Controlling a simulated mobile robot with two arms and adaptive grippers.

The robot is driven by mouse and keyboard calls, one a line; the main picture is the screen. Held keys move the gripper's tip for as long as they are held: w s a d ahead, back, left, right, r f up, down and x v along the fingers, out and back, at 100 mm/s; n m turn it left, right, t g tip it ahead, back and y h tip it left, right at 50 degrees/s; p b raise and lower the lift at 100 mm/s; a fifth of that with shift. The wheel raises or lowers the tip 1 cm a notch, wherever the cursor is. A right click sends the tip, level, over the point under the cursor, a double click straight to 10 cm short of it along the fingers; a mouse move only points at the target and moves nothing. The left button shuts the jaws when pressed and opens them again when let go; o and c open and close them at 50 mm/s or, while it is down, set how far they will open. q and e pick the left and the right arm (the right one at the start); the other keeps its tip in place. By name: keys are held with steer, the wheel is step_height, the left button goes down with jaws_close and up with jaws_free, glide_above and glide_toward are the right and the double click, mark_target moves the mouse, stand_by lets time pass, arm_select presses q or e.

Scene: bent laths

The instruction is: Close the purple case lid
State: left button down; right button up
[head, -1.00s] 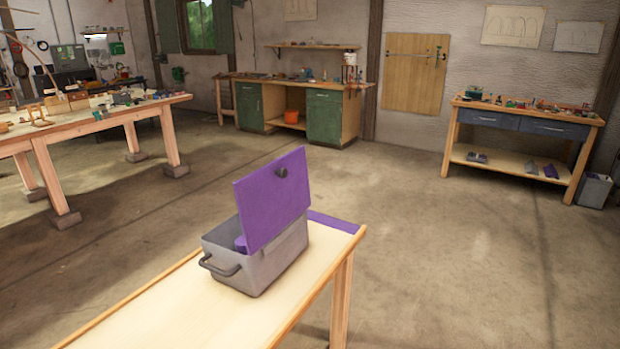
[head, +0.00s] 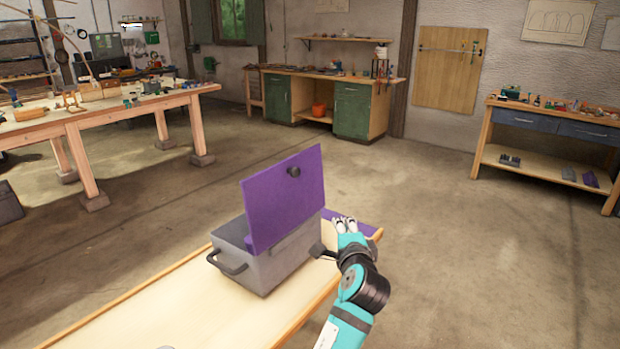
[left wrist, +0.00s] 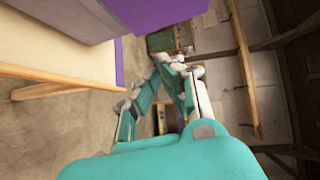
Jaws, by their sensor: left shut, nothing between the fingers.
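The grey case (head: 275,267) stands on the near table with its purple lid (head: 285,200) open and raised steeply. The lid's outer face, with a dark round knob (head: 293,171), faces me and hides part of the inside. A grey handle (head: 228,264) is on the case's left end. My left gripper (head: 344,222) is shut and empty, just right of the case, near the table's far right corner. In the left wrist view the lid (left wrist: 158,12) is above left of the closed fingers (left wrist: 170,66), apart from them. My right gripper is not in view.
The table (head: 180,305) has bare top left of the case and a purple strip (head: 362,226) at its far end. A long workbench (head: 130,115) with tools is at left. Green cabinets (head: 352,110) and a drawer bench (head: 555,130) stand at the back. Open floor lies between.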

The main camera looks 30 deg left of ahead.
arm_select(q)
step_height(320, 180, up, 7)
steer(key=s+a+n+y, duration=0.1)
steer(key=s+a+y, duration=0.1)
steer(key=a, duration=0.1)
steer(key=s+a+p+x, duration=0.2)
steer(key=p+x, duration=0.1)
steer(key=x, duration=0.9)
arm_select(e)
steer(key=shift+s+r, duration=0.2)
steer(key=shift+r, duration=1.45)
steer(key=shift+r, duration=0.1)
